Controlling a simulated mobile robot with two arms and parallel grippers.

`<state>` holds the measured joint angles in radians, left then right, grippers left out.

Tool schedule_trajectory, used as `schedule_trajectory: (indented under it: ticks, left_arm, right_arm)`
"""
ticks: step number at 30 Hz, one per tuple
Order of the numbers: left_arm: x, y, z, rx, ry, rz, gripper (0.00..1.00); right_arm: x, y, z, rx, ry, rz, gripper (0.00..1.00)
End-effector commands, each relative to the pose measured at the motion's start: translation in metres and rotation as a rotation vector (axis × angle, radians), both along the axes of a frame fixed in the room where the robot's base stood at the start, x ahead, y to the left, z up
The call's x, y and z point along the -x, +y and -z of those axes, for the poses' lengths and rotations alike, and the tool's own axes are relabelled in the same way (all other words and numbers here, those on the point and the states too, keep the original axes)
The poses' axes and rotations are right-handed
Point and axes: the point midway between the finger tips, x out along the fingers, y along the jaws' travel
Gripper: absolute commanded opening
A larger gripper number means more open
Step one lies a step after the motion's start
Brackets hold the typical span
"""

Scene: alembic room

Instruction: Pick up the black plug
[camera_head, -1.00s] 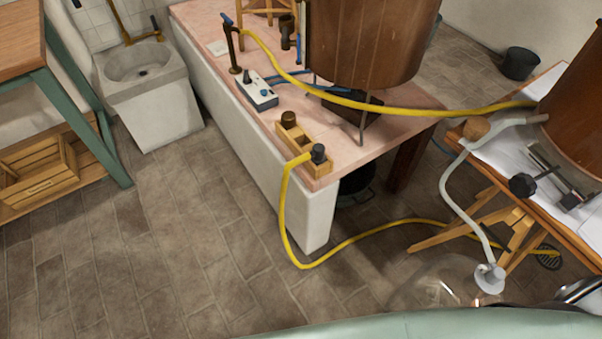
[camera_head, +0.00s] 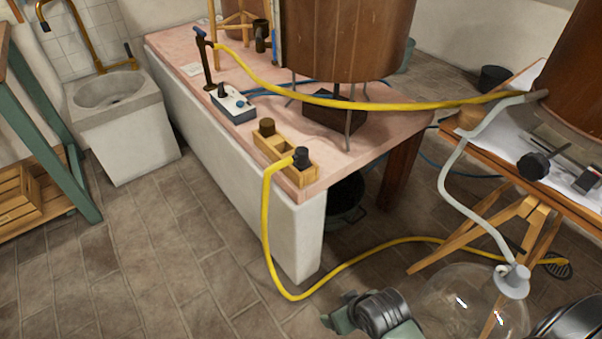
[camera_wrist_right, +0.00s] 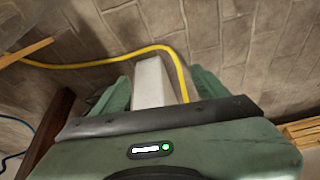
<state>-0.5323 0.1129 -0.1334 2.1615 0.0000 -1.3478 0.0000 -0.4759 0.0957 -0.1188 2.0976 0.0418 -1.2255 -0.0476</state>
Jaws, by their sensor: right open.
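The black plug (camera_head: 301,157) stands upright in the front end of a small wooden holder (camera_head: 274,148) on the pink-topped bench. A yellow hose (camera_head: 266,215) runs from beside the plug down to the floor. My right gripper shows in the right wrist view (camera_wrist_right: 160,88), with its two green fingers wide apart and nothing between them. Beyond them are the bench's white side, the yellow hose and the tiled floor. In the head view, a green and black part of my right arm shows at the bottom, well below the plug. My left gripper is not in view.
A brown stopper (camera_head: 267,127) sits in the holder's rear end. A control box (camera_head: 233,105) stands behind it. A large wooden vat (camera_head: 350,40) is on the bench. A glass flask (camera_head: 470,300) is at lower right. Floor left of the bench is clear.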

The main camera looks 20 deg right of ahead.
Motion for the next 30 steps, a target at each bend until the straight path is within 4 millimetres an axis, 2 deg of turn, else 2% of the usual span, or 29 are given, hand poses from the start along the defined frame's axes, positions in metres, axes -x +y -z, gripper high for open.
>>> schedule_trajectory:
  ticks: [2,5,6,12,15,18,21,25,30]
  left_arm:
    - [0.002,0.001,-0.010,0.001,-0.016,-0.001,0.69]
    - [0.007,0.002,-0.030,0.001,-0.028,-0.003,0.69]
    - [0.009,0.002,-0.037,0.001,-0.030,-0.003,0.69]
    - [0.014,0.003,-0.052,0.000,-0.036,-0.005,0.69]
    - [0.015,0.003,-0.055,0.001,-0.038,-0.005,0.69]
    - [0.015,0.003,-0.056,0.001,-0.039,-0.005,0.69]
    - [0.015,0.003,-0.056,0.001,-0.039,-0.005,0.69]
    - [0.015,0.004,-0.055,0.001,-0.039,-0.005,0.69]
    - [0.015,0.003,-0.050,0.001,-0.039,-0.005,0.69]
  right_arm:
    - [-0.029,0.005,-0.012,-0.029,-0.096,-0.012,0.75]
    - [-0.083,0.015,-0.042,-0.078,-0.279,-0.039,0.75]
    - [-0.107,0.018,-0.056,-0.097,-0.361,-0.046,0.75]
    - [-0.211,0.022,-0.124,-0.161,-0.746,-0.038,0.75]
    - [-0.253,0.015,-0.158,-0.175,-0.920,-0.002,0.75]
    - [-0.281,0.007,-0.186,-0.178,-1.054,0.042,0.75]
    - [-0.296,-0.001,-0.203,-0.175,-1.134,0.075,0.75]
    - [-0.306,-0.004,-0.210,-0.173,-1.172,0.093,0.75]
    - [-0.325,-0.003,-0.210,-0.172,-1.174,0.094,0.75]
